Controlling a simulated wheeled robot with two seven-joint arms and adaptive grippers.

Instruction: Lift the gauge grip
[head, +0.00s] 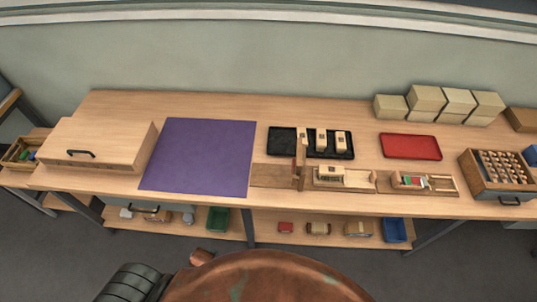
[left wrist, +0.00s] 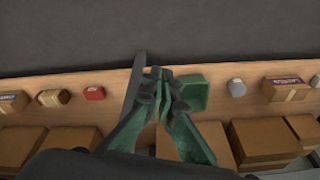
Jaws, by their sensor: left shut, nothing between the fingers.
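A wooden jig (head: 270,175) lies along the front edge of the table. An upright wooden piece (head: 301,165) with a darker reddish part stands on it, and a pale block (head: 328,177) sits just right of it. I cannot tell for sure which part is the gauge grip. My left gripper (left wrist: 162,75) shows only in the left wrist view, with green fingers closed together and empty. It is away from the jig, seen against the lower shelf, near a green bin (left wrist: 194,96). My right gripper is in neither view.
A black tray (head: 285,140) with pale blocks, a red tray (head: 410,147), a purple mat (head: 200,157) and a wooden box (head: 98,143) are on the table. A strip with coloured pieces (head: 425,182) and a peg crate (head: 497,178) stand right. Lower shelf (head: 265,228) holds small items.

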